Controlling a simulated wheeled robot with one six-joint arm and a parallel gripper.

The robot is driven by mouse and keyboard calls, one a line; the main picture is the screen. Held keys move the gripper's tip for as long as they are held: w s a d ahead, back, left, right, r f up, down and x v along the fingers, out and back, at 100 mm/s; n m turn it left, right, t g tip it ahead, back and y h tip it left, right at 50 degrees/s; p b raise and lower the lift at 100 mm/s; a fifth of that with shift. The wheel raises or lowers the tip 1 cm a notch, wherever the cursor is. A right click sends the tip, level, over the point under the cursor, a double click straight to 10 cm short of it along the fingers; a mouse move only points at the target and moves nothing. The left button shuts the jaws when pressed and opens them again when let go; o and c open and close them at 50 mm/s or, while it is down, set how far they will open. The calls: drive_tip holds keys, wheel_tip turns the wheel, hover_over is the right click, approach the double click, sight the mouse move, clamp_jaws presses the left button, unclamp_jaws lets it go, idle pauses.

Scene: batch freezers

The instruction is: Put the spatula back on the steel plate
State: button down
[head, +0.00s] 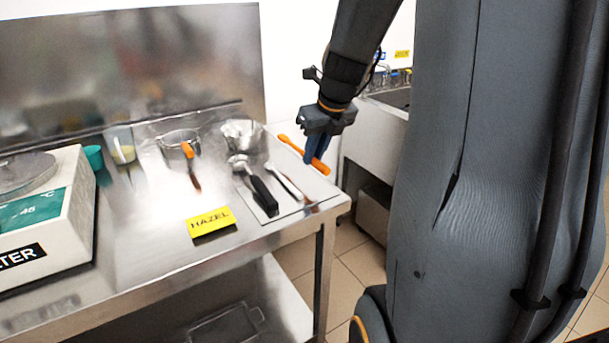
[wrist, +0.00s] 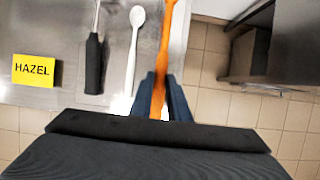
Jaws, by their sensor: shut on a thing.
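An orange spatula (head: 292,146) is held in my gripper (head: 317,158), at the right end of the steel table. My gripper is shut on it; the fingers (wrist: 160,92) close around its lower part in the wrist view, where the spatula (wrist: 166,42) points away from me. The steel plate (head: 313,186) is a thin sheet on the table's right end. The spatula appears along the plate's right side; I cannot tell whether it touches the plate.
On the plate lie a white spoon (head: 285,181) and a black-handled scoop (head: 263,195), left of the spatula. A metal cup (head: 242,135) stands behind them. A yellow HAZEL sign (head: 211,222) is left of the plate. A sink (head: 390,98) stands beyond a floor gap.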

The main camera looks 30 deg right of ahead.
sight(313, 185)
drive_tip(key=shift+f+b, duration=0.4)
drive_tip(key=shift+f, duration=2.55)
drive_tip(key=shift+f, duration=0.15)
drive_tip(key=c, duration=1.7)
unclamp_jaws()
